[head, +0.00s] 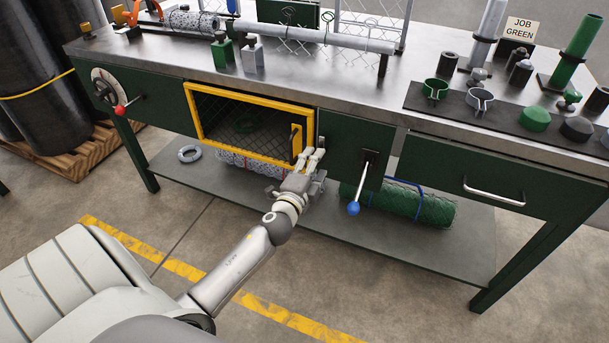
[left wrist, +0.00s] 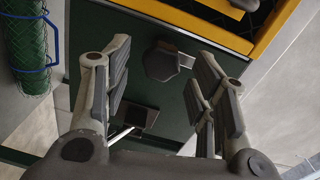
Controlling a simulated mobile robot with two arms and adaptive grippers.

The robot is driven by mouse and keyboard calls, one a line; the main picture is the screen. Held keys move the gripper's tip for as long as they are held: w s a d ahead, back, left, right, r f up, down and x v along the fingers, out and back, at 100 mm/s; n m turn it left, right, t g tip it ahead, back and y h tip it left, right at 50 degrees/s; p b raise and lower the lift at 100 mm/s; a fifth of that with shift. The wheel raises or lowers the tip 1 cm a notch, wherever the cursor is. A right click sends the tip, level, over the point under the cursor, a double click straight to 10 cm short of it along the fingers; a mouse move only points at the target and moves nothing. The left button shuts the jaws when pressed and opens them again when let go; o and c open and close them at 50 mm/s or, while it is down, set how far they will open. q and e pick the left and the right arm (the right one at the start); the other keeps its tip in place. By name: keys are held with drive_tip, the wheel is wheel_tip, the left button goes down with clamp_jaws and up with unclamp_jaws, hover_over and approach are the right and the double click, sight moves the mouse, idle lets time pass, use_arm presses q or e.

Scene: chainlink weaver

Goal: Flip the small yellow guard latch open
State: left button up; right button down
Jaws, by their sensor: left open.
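The yellow-framed mesh guard (head: 250,99) is shut across the opening in the bench front, with a yellow handle (head: 296,142) at its right side. A small dark latch piece (left wrist: 162,62) sits on the green panel beside the yellow frame (left wrist: 190,22) in the left wrist view. My left gripper (head: 315,152) is at the guard's lower right corner. In the left wrist view its open fingers stand either side of the dark latch, with gaps visible. I cannot tell how deep the fingertips reach. My right gripper is not in view.
A lever with a blue ball (head: 353,208) hangs just right of my gripper. A drawer with a metal handle (head: 494,192) is further right. A green mesh roll (head: 420,205) lies on the lower shelf (head: 300,226). A red-knobbed crank wheel (head: 108,88) is at far left.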

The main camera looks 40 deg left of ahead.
use_arm(q)
drive_tip(key=v, duration=1)
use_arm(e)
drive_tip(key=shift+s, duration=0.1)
use_arm(q)
drive_tip(key=shift+s+f, duration=0.1)
